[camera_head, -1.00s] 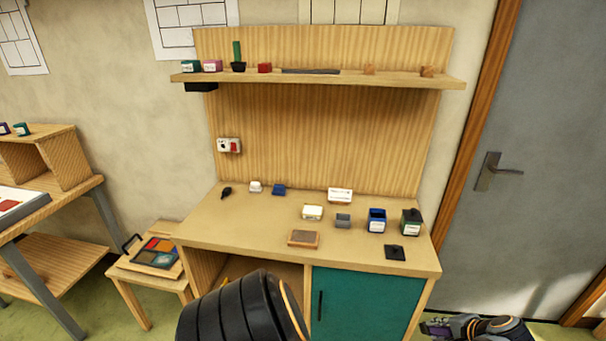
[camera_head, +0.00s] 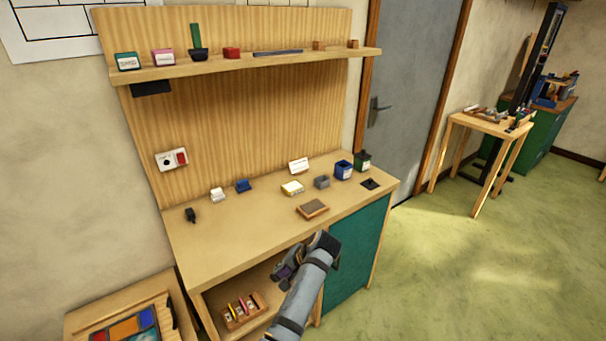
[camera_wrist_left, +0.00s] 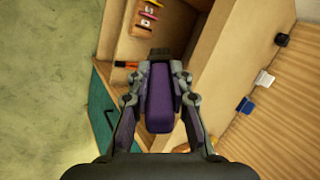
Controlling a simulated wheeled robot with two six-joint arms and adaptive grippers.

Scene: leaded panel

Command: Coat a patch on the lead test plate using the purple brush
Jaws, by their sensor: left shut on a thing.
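My left gripper (camera_wrist_left: 160,80) is shut on the purple brush (camera_wrist_left: 160,100). In the left wrist view its purple body lies between the two fingers, with a dark end beyond the fingertips. In the head view my left gripper (camera_head: 287,270) is small and dark in front of the desk's open bay, below the top's front edge. The brush is hard to make out there. A brown-grey slab with a wooden rim (camera_head: 312,209) lies near the desk's front edge; I cannot tell whether it is the lead test plate. My right gripper is not in view.
The desk top (camera_head: 230,235) is bare at the front left. A white-and-yellow box (camera_head: 292,188), a grey pot (camera_head: 321,182), a blue jar (camera_head: 343,170) and a green jar (camera_head: 363,161) stand behind the slab. A paint tray (camera_head: 125,325) sits lower left.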

